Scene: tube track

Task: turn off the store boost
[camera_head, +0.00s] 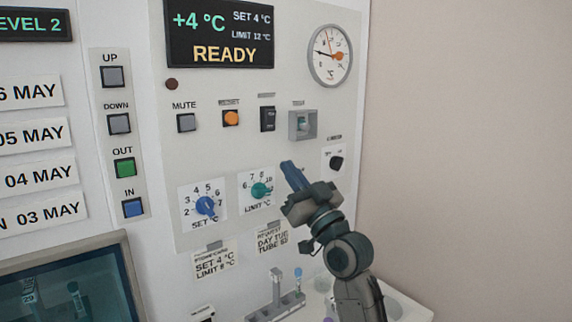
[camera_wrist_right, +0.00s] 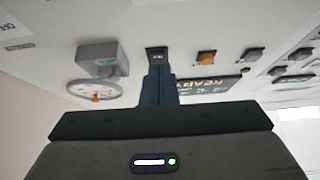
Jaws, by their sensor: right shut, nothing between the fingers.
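No label reading "boost" is legible; the small labels over several controls are too small to read. A black rocker switch (camera_head: 267,118) is on the upper panel, between an orange button (camera_head: 231,117) and a switch in a grey square housing (camera_head: 302,124). My right gripper (camera_head: 288,164) is shut and empty, below the rocker in the head view, with its fingers pointing at the panel. In the right wrist view, the shut fingertips (camera_wrist_right: 158,68) are just in front of the rocker (camera_wrist_right: 157,54); I cannot tell whether they touch it. My left gripper is out of view.
The display (camera_head: 220,35) reads +4 °C and READY. A blue SET knob (camera_head: 205,205) and a teal LIMIT knob (camera_head: 261,190) are left of my right gripper. A black knob (camera_head: 336,163) is close on its right. A small tube rack (camera_head: 276,308) stands below.

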